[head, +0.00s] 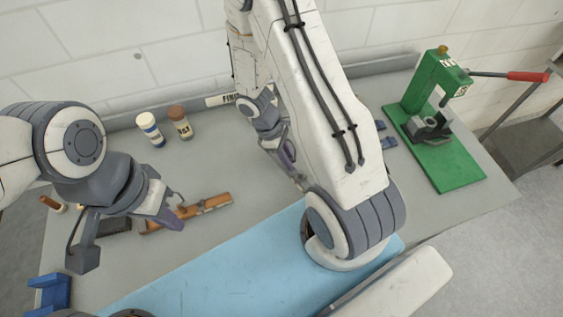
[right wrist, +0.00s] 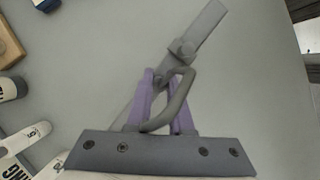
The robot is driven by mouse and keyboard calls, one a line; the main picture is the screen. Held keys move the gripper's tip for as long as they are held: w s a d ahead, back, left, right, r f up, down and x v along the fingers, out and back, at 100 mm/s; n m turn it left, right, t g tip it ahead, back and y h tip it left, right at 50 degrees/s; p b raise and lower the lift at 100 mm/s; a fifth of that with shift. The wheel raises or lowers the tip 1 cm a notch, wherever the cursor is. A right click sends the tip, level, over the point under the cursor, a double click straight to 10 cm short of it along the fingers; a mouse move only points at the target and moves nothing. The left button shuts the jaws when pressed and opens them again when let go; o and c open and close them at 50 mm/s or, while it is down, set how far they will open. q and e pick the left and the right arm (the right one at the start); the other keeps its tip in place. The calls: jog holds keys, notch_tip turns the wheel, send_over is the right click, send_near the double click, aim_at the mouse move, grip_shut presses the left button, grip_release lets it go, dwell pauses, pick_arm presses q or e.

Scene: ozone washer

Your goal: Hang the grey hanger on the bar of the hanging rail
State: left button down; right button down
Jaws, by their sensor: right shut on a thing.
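The grey hanger (right wrist: 207,27) shows in the right wrist view as a straight bar with a round hub and a curved hook. My right gripper (right wrist: 165,80) has purple fingers and is shut on the hanger at its hook; the bar slants up and right beyond the fingertips. In the head view my right gripper (head: 290,165) is over the back middle of the table, partly behind my right arm, and the hanger cannot be made out there. My left gripper (head: 165,208) is at the left, by a brown tool; its opening is unclear. I cannot make out the rail's bar.
The brown tool (head: 213,203) lies on the grey table. Two bottles (head: 150,129) (head: 181,124) stand behind it. A blue mat (head: 210,272) covers the front. A green press (head: 434,88) with a red handle stands at right. A blue holder (head: 50,292) is front left.

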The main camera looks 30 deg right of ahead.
jog(key=shift+w+f, duration=0.15)
jog(key=shift+f, duration=0.05)
notch_tip(320, 180, down, 4)
jog(key=b, duration=0.3)
jog(key=shift+w+a+b, duration=0.1)
jog(key=shift+b, duration=0.25)
jog(key=shift+r, duration=0.15)
jog(key=c, duration=0.8)
grip_release()
